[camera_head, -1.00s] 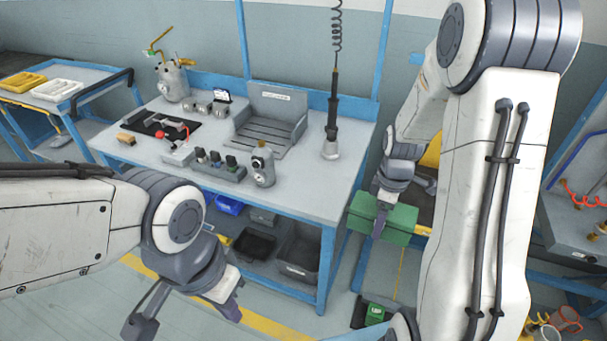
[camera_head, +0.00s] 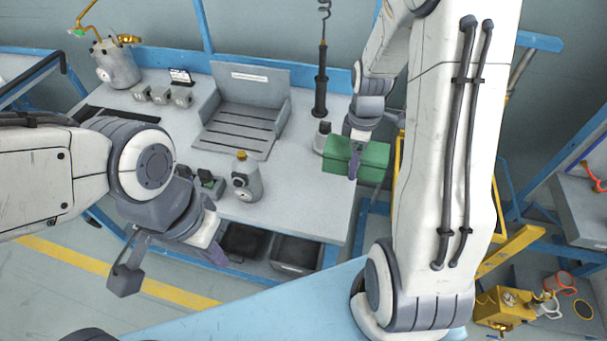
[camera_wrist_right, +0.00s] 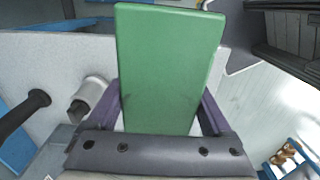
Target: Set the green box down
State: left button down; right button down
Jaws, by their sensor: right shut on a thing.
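The green box (camera_head: 356,160) is at the right edge of the workbench in the head view, held by my right gripper (camera_head: 354,160). In the right wrist view the green box (camera_wrist_right: 168,70) fills the middle, between the two purple-grey fingers of my right gripper (camera_wrist_right: 165,110). Its left part lies over the bench's corner region and its right part sticks out past the edge. I cannot tell whether its underside touches the bench top. My left gripper (camera_head: 168,262) is open and empty in front of the bench, with its fingers apart.
The workbench (camera_head: 305,205) has free room at its front right. A black hanging tool (camera_head: 321,85) stands left of the box. A slotted grey fixture (camera_head: 240,125) and a small grey canister (camera_head: 246,178) stand further left. Yellow parts (camera_head: 503,307) lie low at the right.

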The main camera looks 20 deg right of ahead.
jog(key=p, duration=0.2)
send_over(308, 189)
notch_tip(308, 189, down, 6)
jog(key=shift+f, duration=0.2)
notch_tip(308, 189, down, 4)
jog(key=shift+r, duration=0.15)
jog(key=shift+f, duration=0.2)
jog(key=shift+f, duration=0.15)
grip_release()
